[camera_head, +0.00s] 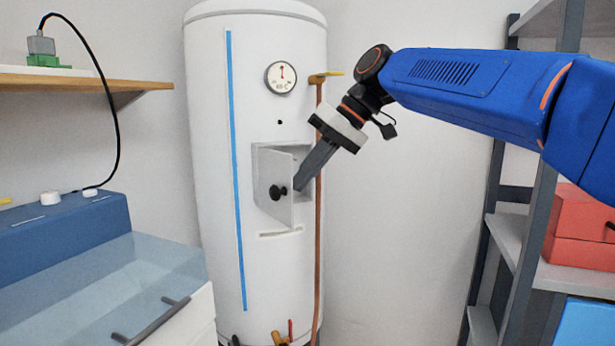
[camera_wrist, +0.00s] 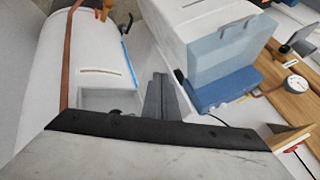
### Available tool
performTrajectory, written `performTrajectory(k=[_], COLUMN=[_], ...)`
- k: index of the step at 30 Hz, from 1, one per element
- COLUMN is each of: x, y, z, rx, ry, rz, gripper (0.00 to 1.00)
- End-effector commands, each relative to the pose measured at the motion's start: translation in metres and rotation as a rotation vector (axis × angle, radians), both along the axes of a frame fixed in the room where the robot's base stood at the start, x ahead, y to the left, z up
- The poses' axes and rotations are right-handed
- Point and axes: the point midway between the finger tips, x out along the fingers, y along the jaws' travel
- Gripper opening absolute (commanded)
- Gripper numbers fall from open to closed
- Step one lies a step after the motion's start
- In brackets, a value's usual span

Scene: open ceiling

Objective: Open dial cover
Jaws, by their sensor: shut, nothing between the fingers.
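The dial cover (camera_head: 272,185) is a white square door with a round black knob on the front of the tall white tank (camera_head: 210,130). It stands partly open, its left side at the tank and its right edge swung out from the box-shaped recess (camera_head: 301,157). My gripper (camera_head: 298,184) is shut and empty, its fingertips at the cover's free right edge, close to the knob. I cannot tell whether they touch the cover. In the wrist view the shut fingers (camera_wrist: 160,82) point towards the tank (camera_wrist: 97,50). The dial inside the recess is hidden.
A round gauge (camera_head: 281,78) sits above the cover. A copper pipe (camera_head: 318,220) with a yellow valve handle runs just right of it. A blue-lidded chest (camera_head: 90,280) and wooden shelf (camera_head: 70,83) stand left. A grey rack (camera_head: 580,270) with red boxes stands right.

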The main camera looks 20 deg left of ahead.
Motion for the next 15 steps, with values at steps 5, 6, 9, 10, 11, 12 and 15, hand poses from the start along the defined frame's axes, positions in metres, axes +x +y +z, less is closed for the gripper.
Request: performTrajectory(k=[5, 6, 9, 10, 11, 12, 15], x=[0.000, -0.001, -0.007, -0.010, -0.013, -0.018, -0.027], y=[0.000, 0.000, 0.003, 0.005, 0.006, 0.008, 0.015], z=[0.000, 0.000, 0.001, 0.000, 0.000, 0.001, 0.001], rx=[0.000, 0.000, -0.001, 0.000, -0.002, 0.000, -0.001], ry=[-0.001, 0.000, -0.001, -0.001, -0.002, -0.003, -0.002], rz=[-0.002, -0.007, -0.040, -0.058, -0.079, -0.108, -0.185], gripper=[0.00, 0.00, 0.00, 0.00, 0.00, 0.00, 0.00])
